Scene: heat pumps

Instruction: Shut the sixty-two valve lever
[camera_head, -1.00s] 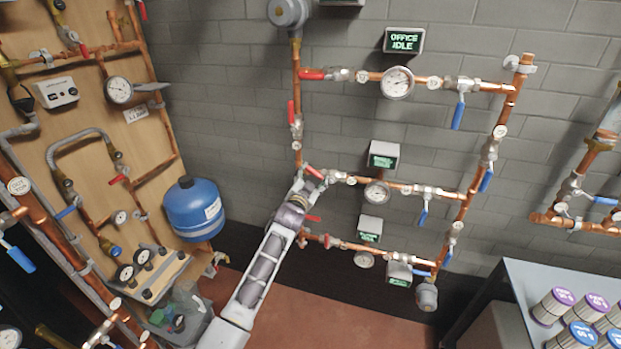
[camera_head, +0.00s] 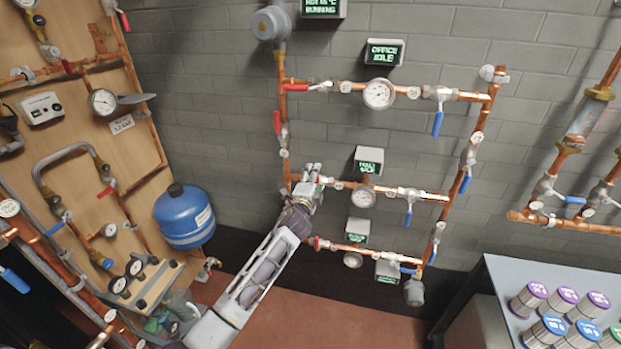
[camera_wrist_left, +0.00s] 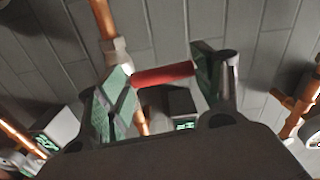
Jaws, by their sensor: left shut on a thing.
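My left gripper (camera_head: 311,174) is at the left end of the middle copper branch pipe (camera_head: 345,185) on the grey block wall. In the left wrist view a red valve lever (camera_wrist_left: 165,75) lies crosswise between the two green-padded fingers (camera_wrist_left: 160,88), which are shut on it. In the head view the gripper mostly hides this lever and its valve body. I cannot read a number tag that marks it as sixty-two. My right gripper is not in view.
Other red levers sit above (camera_head: 295,87) and on the vertical pipe (camera_head: 278,123). A lower branch has another red lever (camera_head: 317,243). Gauges, blue levers and small displays line the branches. A blue tank (camera_head: 186,215) stands left; a grey table (camera_head: 497,290) with cans stands right.

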